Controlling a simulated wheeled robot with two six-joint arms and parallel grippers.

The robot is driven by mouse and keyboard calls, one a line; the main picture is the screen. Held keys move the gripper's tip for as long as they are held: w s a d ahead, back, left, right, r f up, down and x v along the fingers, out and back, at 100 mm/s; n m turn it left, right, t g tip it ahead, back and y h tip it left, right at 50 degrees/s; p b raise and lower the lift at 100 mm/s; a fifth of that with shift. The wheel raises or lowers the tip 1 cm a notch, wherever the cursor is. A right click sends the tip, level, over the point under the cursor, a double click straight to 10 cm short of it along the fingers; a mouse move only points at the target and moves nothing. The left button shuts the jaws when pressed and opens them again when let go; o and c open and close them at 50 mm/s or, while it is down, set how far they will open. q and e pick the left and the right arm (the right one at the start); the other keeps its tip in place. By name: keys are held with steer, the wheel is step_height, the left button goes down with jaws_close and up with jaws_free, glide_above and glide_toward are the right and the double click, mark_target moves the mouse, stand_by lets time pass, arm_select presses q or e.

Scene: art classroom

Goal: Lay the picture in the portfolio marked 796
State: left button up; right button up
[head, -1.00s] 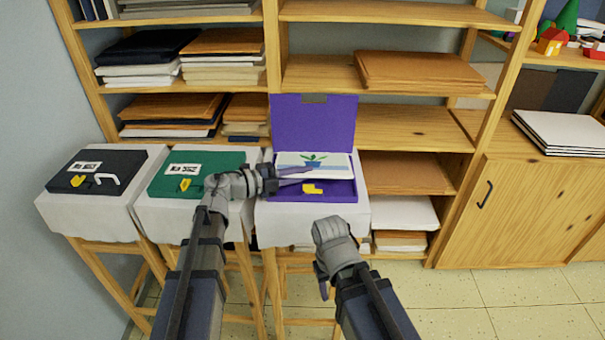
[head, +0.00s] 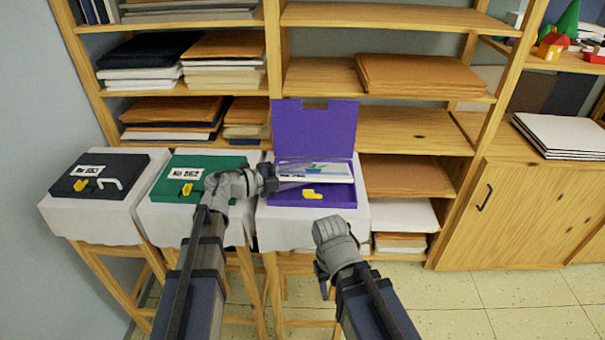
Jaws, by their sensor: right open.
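The picture (head: 325,172), a white-edged sheet with a green plant on blue, is over the open purple portfolio (head: 345,195) on the right-hand stand. It lies nearly flat and appears slightly above the tray floor. My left gripper (head: 292,178) reaches in from the left, with its fingers at the picture's left part; it appears shut on the picture. The purple lid (head: 315,130) stands upright behind. A small black marking near the fingers is partly covered and hard to read. My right gripper (head: 326,284) is open and empty, low in front of the stand.
Closed green (head: 212,165) and black (head: 82,187) portfolios with white number labels and yellow clasps lie on cloth-covered stands to the left. Shelves with stacked folders (head: 420,73) rise behind. A wooden cabinet (head: 530,215) stands right. Floor at lower right is clear.

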arm_select(q)
steer(key=r+p, duration=0.2)
steer(key=r, duration=0.1)
steer(key=r+p, duration=0.2)
steer(key=p, duration=0.1)
steer(key=r+p, duration=0.2)
steer(key=r, duration=0.1)
steer(key=shift+s+d+r, duration=0.15)
steer(key=shift+s+r, duration=0.1)
steer(key=shift+r, duration=0.05)
steer(key=shift+s+f, duration=0.1)
